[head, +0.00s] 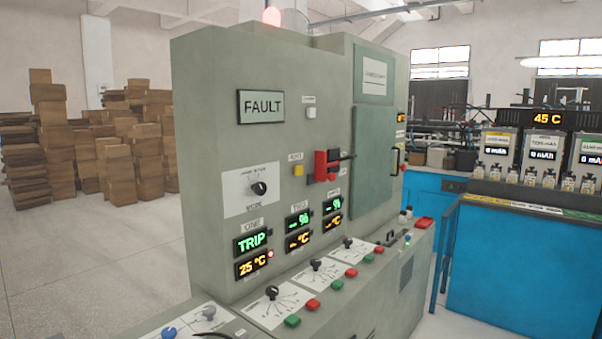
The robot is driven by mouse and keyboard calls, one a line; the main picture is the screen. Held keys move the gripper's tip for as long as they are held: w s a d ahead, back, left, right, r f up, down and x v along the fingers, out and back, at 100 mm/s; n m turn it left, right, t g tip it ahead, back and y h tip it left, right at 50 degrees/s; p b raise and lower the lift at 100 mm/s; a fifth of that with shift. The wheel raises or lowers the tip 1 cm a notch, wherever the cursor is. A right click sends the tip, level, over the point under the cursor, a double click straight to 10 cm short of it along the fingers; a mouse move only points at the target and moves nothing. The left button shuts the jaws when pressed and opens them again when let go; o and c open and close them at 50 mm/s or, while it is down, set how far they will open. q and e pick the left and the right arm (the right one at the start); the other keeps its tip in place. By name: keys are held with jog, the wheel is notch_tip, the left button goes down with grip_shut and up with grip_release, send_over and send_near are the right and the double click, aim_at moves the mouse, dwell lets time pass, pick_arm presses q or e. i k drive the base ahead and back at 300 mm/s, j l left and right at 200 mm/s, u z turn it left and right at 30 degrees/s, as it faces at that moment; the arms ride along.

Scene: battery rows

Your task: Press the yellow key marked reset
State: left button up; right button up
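A small yellow key (298,170) sits on the upright front of the grey-green control cabinet (210,120). A small white label (296,157) is just above it, too small to read surely. The key is left of a red switch (321,166) with a dark handle. A panel above and to the left reads FAULT (261,106). Neither of my grippers is in view.
A sloping desk with knobs and red and green buttons (313,305) juts out below the cabinet face. A mode knob (259,189) and lit displays (252,242) are lower left of the key. A blue bench (520,265) stands at the right. Stacked boxes (120,150) are at the left.

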aim_at(298, 169)
jog(key=i+l, duration=1.1)
jog(key=l, duration=0.2)
jog(key=u, duration=1.8)
